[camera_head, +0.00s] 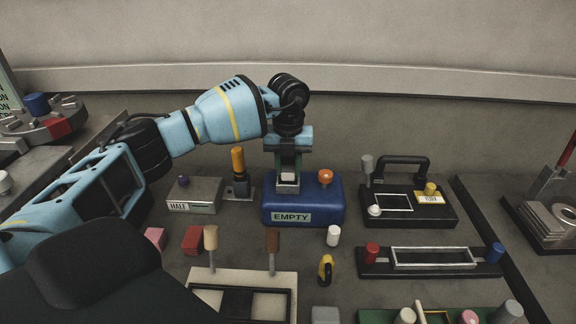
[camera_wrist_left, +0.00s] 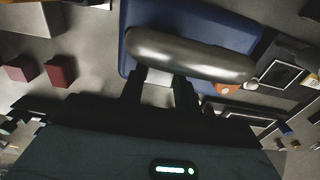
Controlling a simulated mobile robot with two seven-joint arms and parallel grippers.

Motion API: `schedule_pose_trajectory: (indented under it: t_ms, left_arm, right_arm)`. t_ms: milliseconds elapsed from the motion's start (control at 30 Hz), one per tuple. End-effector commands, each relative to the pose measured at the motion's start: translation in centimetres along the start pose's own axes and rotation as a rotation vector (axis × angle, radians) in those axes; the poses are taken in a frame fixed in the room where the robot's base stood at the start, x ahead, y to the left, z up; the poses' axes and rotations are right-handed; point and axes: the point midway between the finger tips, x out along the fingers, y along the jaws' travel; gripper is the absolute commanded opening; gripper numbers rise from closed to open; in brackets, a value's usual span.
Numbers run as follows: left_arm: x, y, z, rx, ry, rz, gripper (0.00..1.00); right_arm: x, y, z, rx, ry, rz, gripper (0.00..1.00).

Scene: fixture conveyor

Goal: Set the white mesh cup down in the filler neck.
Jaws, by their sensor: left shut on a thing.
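My left gripper (camera_head: 288,178) is upright over the blue tank marked EMPTY (camera_head: 330,205). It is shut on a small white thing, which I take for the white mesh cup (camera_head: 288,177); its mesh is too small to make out. The cup sits low at the tank's top; whether it touches the filler neck I cannot tell, as the neck is mostly hidden. In the left wrist view the white piece (camera_wrist_left: 158,88) shows between the fingers, with a grey metallic rounded part (camera_wrist_left: 190,55) beyond it, over the blue tank (camera_wrist_left: 145,15). My right gripper is out of sight.
An orange knob (camera_head: 325,177) stands on the tank to the right. A grey box marked HALF (camera_head: 194,195) and an orange-topped post (camera_head: 238,165) stand left. A black handled board (camera_head: 420,205) is right. A white cylinder (camera_head: 333,236) and a yellow clip (camera_head: 325,268) stand in front.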

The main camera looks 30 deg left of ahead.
Motion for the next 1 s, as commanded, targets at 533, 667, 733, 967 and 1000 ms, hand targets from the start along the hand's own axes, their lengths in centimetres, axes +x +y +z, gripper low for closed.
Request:
schedule_pose_trajectory:
  t_ms: [533,667,733,967,1000]
  left_arm:
    - [0.0,0.0,0.0,0.0,0.0,0.0,0.57]
    - [-1.0,-0.1,0.1,0.0,-0.002,-0.002,0.57]
    - [-2.1,-0.1,0.1,0.0,-0.004,-0.003,0.57]
    - [-5.7,-0.1,0.0,0.0,-0.003,-0.003,0.57]
    - [-6.2,-0.1,0.0,0.0,-0.002,-0.002,0.57]
  right_arm:
    - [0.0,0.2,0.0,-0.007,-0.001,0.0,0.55]
    - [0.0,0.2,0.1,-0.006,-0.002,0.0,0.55]
    - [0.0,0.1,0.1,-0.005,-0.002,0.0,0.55]
    - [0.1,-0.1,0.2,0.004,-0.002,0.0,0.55]
    - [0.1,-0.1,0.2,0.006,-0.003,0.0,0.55]
